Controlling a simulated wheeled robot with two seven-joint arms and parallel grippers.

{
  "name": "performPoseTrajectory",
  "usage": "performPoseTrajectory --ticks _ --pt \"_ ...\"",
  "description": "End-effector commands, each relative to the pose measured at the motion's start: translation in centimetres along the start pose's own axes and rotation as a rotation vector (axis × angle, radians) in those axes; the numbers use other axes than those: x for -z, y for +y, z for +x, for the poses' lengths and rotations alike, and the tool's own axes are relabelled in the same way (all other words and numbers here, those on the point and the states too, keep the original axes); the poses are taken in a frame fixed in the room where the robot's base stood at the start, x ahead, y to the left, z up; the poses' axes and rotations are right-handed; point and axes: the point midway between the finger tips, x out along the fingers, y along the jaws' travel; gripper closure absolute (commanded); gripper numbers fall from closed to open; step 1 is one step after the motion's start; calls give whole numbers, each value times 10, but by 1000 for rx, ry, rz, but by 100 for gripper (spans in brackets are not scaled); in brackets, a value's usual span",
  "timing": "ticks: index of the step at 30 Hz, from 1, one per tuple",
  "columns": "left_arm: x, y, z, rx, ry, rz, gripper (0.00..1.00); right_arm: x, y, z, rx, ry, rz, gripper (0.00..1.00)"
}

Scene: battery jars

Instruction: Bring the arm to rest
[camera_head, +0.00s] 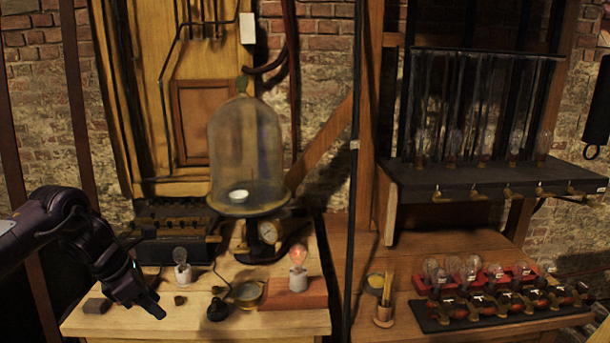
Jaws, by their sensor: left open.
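My left arm comes in from the left edge. Its dark gripper (146,305) hangs over the left part of the wooden table (190,323), its fingers pointing down and to the right. It is open, and I see nothing held between the fingers. A small dark block (97,306) lies just left of it. A clear bulb on a white base (182,272) stands a little to its right, apart from it. My right gripper is not in view.
A brass dish (247,292) sits between. A shelf (470,183) and a rack of bulbs (500,302) are at the right.

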Motion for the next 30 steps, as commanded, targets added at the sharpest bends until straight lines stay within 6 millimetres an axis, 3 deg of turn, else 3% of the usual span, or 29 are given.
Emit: performPoseTrajectory --ticks 11,17,20,23,26,30 --pt "-26 -4 74 37 -99 -258 58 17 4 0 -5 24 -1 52" --pt "-40 -14 145 93 -188 -553 58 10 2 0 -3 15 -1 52" --pt "-41 -26 198 144 -243 -803 58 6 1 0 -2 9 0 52" --pt "-30 -40 256 201 -293 -1122 58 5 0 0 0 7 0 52" --pt "-5 -59 314 248 -322 -1469 58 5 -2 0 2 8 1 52" --pt "59 -95 389 275 -335 -1989 58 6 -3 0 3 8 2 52"
